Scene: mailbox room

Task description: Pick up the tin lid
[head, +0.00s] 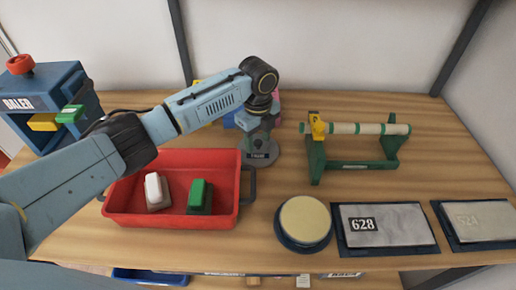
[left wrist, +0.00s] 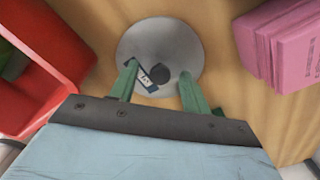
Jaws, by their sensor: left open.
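The tin lid (head: 262,158) is a grey disc behind the red tray's right end, partly covered by my left gripper in the head view. In the left wrist view the tin lid (left wrist: 135,45) shows as a round grey disc with a dark round knob and a small dark label. My left gripper (head: 258,132) points down over it. In the left wrist view its two green fingers (left wrist: 155,80) are apart, one on each side of the knob, with nothing between them that I can see gripped. I cannot tell the exact height of the fingertips above the lid. My right gripper is not in view.
A red tray (head: 170,222) holds a white block (head: 157,191) and a green block (head: 200,197). A pink block (left wrist: 290,45) stands close to the lid. A green stand with a roller (head: 355,129), a round cream-topped pad (head: 305,219) and a 628 plate (head: 405,226) are to the right.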

